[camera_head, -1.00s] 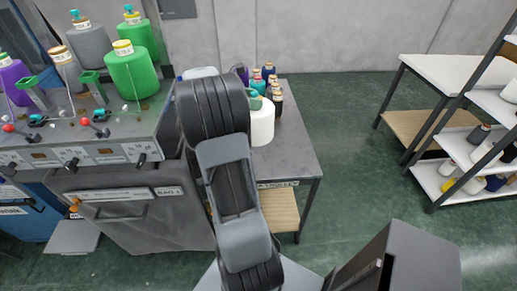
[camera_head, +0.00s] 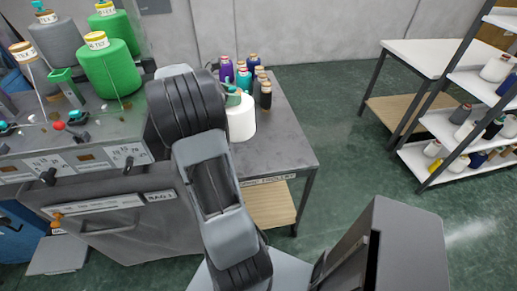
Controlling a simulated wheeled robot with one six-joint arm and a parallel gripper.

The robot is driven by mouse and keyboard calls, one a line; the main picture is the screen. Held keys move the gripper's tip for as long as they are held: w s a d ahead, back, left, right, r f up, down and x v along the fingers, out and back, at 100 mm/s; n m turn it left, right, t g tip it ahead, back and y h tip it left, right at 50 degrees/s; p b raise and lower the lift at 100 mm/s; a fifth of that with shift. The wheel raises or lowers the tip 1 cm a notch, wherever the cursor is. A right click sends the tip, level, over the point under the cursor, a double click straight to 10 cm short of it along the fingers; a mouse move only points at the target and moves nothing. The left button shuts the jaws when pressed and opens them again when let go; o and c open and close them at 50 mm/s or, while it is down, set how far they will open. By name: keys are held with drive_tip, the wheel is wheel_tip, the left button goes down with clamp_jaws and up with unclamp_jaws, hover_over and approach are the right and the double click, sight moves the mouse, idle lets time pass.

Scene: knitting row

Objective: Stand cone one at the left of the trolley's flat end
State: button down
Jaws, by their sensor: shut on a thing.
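A large white cone (camera_head: 241,121) shows just right of my arm, over the near left part of the trolley (camera_head: 287,140). Its left side is hidden by the arm. My gripper (camera_head: 233,95) is at the cone's top and mostly hidden behind my arm. It is shut on the cone. Teal and dark green bits show there. I cannot tell whether the cone's base touches the trolley top. Several smaller cones (camera_head: 266,95), purple, teal, navy and black, stand behind it on the trolley. The trolley's label is partly covered.
The knitting machine (camera_head: 100,160) with green and grey cones stands at the left, close to the trolley. A white-topped table (camera_head: 432,56) and a shelf rack (camera_head: 447,128) with cones stand at the right. Green floor between is clear. The trolley's right part is bare.

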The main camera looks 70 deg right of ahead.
wheel_tip(320, 180, down, 17)
drive_tip(key=b, duration=0.6)
idle(0.3)
drive_tip(key=shift+c, duration=2.2)
unclamp_jaws()
drive_tip(key=shift+f, duration=0.1)
drive_tip(key=v, duration=0.7)
drive_tip(key=shift+w+a+r+b, duration=0.2)
drive_tip(key=shift+r+b, duration=0.1)
drive_tip(key=shift+r, duration=0.05)
